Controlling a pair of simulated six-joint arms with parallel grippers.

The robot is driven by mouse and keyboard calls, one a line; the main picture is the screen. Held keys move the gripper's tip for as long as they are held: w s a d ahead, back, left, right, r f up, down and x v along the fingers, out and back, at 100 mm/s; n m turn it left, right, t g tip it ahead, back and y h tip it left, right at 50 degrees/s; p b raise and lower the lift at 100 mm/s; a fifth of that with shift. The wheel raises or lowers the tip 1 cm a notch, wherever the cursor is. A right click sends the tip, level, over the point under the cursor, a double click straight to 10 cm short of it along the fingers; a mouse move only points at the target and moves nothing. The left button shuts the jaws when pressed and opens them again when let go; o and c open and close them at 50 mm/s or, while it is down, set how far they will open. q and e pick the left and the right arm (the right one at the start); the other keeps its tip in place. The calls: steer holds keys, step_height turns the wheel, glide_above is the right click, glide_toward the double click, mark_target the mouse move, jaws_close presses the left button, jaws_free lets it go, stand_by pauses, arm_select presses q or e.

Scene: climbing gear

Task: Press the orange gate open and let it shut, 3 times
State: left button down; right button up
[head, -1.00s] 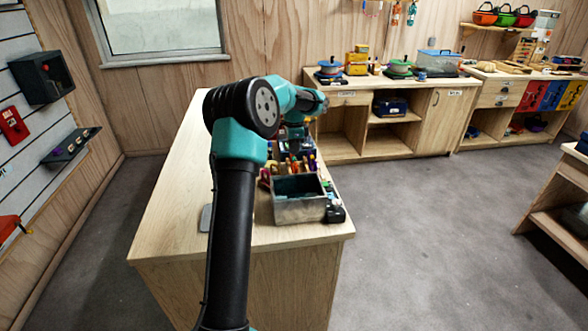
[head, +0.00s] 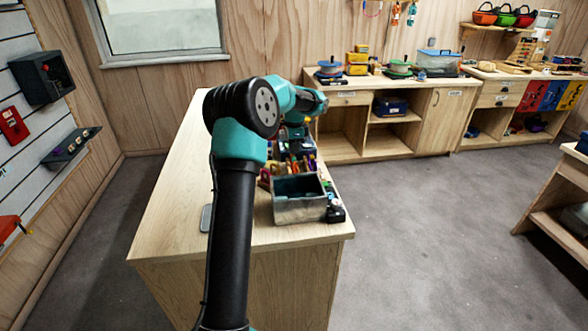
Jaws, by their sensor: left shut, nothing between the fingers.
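My left arm rises from the bottom and bends over the wooden table. My left gripper (head: 296,157) is small and far off, over a cluster of coloured gear (head: 283,172) behind a grey bin; its fingertips are hard to make out, but it looks shut. Orange, red, yellow and purple pieces show in the cluster. I cannot pick out the orange gate for sure, nor tell whether it is open or shut or whether the fingers touch it. My right gripper is not in view.
The grey open bin (head: 300,211) stands on the wooden table (head: 172,203), with a small dark object (head: 335,214) at its right. A flat grey thing (head: 206,218) lies left, partly behind my arm. The table's left side is mostly clear. A cabinet (head: 440,125) stands behind.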

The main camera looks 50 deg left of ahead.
mark_target(294, 158)
arm_select(q)
steer(key=shift+f, duration=1.75)
steer(key=shift+r, duration=3.6)
step_height(294, 158, up, 3)
steer(key=shift+f, duration=0.1)
steer(key=shift+f, duration=3.25)
steer(key=shift+f, duration=1.1)
